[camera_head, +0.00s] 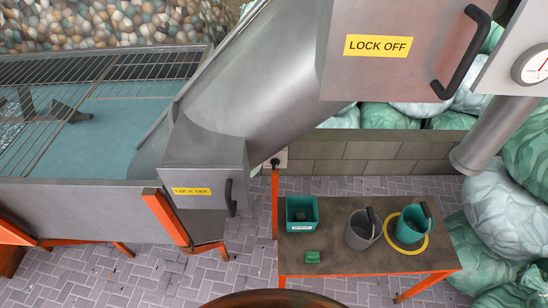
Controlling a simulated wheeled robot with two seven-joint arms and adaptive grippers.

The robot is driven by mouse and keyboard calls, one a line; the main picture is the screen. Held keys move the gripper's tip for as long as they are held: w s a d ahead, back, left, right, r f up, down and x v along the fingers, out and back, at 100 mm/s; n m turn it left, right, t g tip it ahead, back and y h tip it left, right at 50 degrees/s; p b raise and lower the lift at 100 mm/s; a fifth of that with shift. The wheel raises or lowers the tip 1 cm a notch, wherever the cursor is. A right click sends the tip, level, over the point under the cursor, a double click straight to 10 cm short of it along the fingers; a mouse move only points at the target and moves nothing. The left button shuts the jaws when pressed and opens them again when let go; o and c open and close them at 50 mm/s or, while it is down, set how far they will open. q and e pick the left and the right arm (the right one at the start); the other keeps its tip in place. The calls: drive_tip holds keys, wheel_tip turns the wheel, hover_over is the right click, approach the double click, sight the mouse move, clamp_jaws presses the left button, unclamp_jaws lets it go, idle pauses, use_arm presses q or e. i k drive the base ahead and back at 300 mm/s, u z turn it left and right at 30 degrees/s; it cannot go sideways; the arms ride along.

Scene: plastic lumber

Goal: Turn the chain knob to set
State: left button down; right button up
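I cannot make out a chain knob for certain. A small dark fitting (275,162) sits on a pale box beside the chute's lower end, above an orange post; it is too small to tell what it is. A round dial (535,64) with a red mark is cut off at the right edge, on a grey housing. Neither of my grippers is in view.
A grey chute (255,85) slopes down to a tank of blue-green water (110,125). Two "LOCK OFF" covers (378,46) have black handles. An orange-edged table (345,255) holds a green bin (301,213), a green block (313,257) and two mugs (362,230). Bags (495,210) crowd the right.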

sight(275, 162)
drive_tip(key=u, duration=1.15)
drive_tip(key=k, duration=0.45)
drive_tip(key=z, duration=0.1)
